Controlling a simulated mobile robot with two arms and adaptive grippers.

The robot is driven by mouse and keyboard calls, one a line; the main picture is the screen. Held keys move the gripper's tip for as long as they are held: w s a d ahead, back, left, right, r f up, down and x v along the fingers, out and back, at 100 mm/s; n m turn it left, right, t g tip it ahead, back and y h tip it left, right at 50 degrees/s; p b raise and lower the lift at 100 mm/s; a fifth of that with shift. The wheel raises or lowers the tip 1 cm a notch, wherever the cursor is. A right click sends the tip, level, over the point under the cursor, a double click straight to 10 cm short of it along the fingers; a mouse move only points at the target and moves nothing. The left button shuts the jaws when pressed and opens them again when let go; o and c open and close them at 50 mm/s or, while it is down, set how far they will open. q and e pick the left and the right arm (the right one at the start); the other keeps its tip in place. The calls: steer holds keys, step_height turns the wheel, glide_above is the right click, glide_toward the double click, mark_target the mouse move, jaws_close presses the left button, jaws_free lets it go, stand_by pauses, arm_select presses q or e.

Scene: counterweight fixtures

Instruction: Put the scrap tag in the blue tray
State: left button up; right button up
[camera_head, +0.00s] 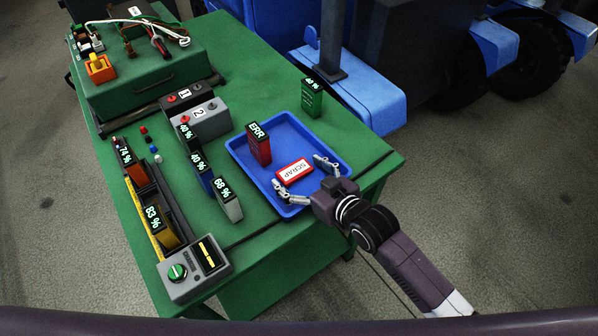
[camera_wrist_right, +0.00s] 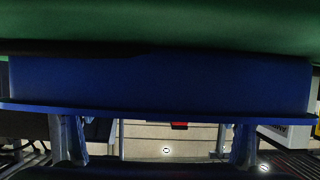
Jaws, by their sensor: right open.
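The scrap tag (camera_head: 294,171) is a small red and white block lettered SCRAP. In the head view it shows over the floor of the blue tray (camera_head: 236,150), seemingly lying flat. My right gripper (camera_head: 303,177) is open at the tray's near right side, its fingers spread on either side of the tag's near end; I cannot tell if they touch it. In the right wrist view the tray's blue wall (camera_wrist_right: 160,85) fills the middle, with the two fingers of my right gripper (camera_wrist_right: 155,143) apart below it. My left gripper is not in view.
A dark red block (camera_head: 258,146) marked ERR stands in the tray. A green block (camera_head: 312,98) stands behind it. Several percent-marked blocks, a grey box (camera_head: 207,121) and a control box (camera_head: 195,272) stand left. A blue vehicle (camera_head: 365,90) is behind the green table (camera_head: 265,75).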

steer(key=shift+r, duration=0.15)
steer(key=shift+s+d, duration=0.25)
steer(key=shift+s, duration=0.05)
steer(key=v, duration=1.1)
steer(key=shift+s+r, duration=0.1)
steer(key=shift+r, duration=0.15)
stand_by(0.8)
